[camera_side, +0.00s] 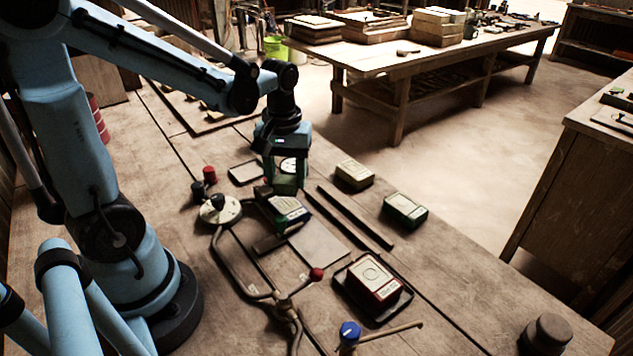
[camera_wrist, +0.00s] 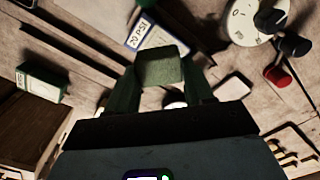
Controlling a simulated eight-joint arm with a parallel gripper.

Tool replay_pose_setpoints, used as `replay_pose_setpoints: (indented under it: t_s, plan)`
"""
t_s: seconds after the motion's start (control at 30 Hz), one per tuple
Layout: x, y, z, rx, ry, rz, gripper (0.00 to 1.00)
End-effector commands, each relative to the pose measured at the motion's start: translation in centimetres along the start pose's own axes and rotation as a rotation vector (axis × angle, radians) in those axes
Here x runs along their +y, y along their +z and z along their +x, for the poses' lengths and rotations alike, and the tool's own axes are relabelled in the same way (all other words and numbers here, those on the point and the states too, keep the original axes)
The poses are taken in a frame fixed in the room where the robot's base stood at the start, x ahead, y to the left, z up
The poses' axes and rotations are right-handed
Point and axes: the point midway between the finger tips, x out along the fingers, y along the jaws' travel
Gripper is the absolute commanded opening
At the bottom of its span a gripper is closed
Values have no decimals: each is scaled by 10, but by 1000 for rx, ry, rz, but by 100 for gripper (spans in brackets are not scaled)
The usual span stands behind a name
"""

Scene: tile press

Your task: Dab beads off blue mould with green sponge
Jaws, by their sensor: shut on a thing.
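My gripper (camera_side: 286,172) is shut on the green sponge (camera_side: 285,186), a small block. The sponge also shows between the two fingers in the wrist view (camera_wrist: 160,67). The blue mould (camera_side: 290,213), a block with a pale top and blue sides, lies just in front of and below the sponge in the side view. In the wrist view the blue mould (camera_wrist: 146,36) is partly hidden behind the sponge, with pale lettering on its side. I cannot tell whether the sponge touches it. Beads on it are too small to make out.
A red mould (camera_side: 373,279) sits on a dark tray at the front. A green mould (camera_side: 405,211) and a yellowish mould (camera_side: 354,174) stand to the right. A round dial (camera_side: 220,209) and a bent lever frame with a red knob (camera_side: 316,274) lie left and front.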

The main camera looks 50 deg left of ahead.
Motion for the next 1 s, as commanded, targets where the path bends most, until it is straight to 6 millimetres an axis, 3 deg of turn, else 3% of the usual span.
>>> replay_pose_setpoints:
  t_s: [0.5,1.0]
  plan:
    - [0,0,-35,0,0,0,28]
    - [-1,0,-32,0,0,0,28]
